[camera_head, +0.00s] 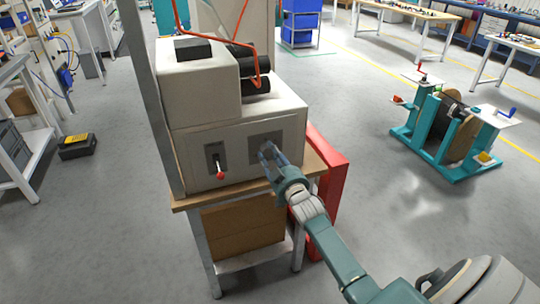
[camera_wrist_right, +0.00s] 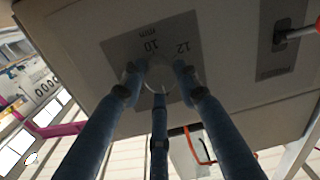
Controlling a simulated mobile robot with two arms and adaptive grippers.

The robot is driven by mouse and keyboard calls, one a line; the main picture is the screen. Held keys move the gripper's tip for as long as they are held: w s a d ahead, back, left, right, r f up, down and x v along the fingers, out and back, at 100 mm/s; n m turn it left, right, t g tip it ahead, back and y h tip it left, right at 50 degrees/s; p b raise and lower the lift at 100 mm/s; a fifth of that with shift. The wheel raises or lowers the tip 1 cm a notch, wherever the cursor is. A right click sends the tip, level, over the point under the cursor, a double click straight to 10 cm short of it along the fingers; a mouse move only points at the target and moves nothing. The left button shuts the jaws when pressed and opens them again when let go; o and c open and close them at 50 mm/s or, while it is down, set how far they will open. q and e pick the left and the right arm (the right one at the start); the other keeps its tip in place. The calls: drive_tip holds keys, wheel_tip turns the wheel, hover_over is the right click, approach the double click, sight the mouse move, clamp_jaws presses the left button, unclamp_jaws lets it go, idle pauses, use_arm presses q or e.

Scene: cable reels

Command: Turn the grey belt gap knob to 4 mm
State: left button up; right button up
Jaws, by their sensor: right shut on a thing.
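The beige machine (camera_head: 235,135) stands on a wooden-topped bench, with a dark grey dial panel (camera_head: 260,139) on its front. My right gripper (camera_head: 268,153) reaches the panel from the front right. In the right wrist view, its blue fingers are shut around the round grey knob (camera_wrist_right: 160,76), at its sides and below. The marks 10, 12 and mm show upside down on the dial panel (camera_wrist_right: 124,46) beside the knob. The fingers hide other marks, and I cannot read which value the knob points to. My left gripper is not in view.
A red-tipped lever (camera_head: 219,172) sits on the machine front, left of the dial panel. A red post (camera_head: 328,180) stands by the bench's right side. A teal cable reel stand (camera_head: 440,140) is on the floor at right. Open floor lies between them.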

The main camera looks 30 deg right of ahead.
drive_tip(key=shift+f+n, duration=0.2)
drive_tip(key=shift+n, duration=0.1)
drive_tip(key=o, duration=1.2)
drive_tip(key=shift+c, duration=0.2)
drive_tip(key=s+a, duration=0.2)
drive_tip(key=s, duration=0.9)
drive_tip(key=shift+s+a, duration=0.2)
drive_tip(key=shift+s, duration=0.2)
drive_tip(key=s+a+f+g+y, duration=0.1)
drive_tip(key=s+a+f+g, duration=0.25)
drive_tip(key=f, duration=0.85)
drive_tip(key=s+a+f+g, duration=0.2)
drive_tip(key=s+f, duration=0.3)
drive_tip(key=f, duration=0.6)
drive_tip(key=s+a+f+g+y, duration=0.1)
drive_tip(key=s+a+f+g, duration=0.2)
drive_tip(key=f, duration=0.9)
drive_tip(key=s+a+f+g, duration=0.2)
drive_tip(key=s+f, duration=0.5)
drive_tip(key=s, duration=0.5)
drive_tip(key=s+a+f+n+g+y, duration=0.1)
drive_tip(key=s+a+f+g, duration=0.2)
drive_tip(key=s+f, duration=0.4)
drive_tip(key=s+a+f+g, duration=0.3)
drive_tip(key=s+f, duration=0.4)
drive_tip(key=s, duration=1.1)
drive_tip(key=shift+s+a+n, duration=0.2)
drive_tip(key=shift+a+n, duration=0.1)
drive_tip(key=shift+n, duration=0.1)
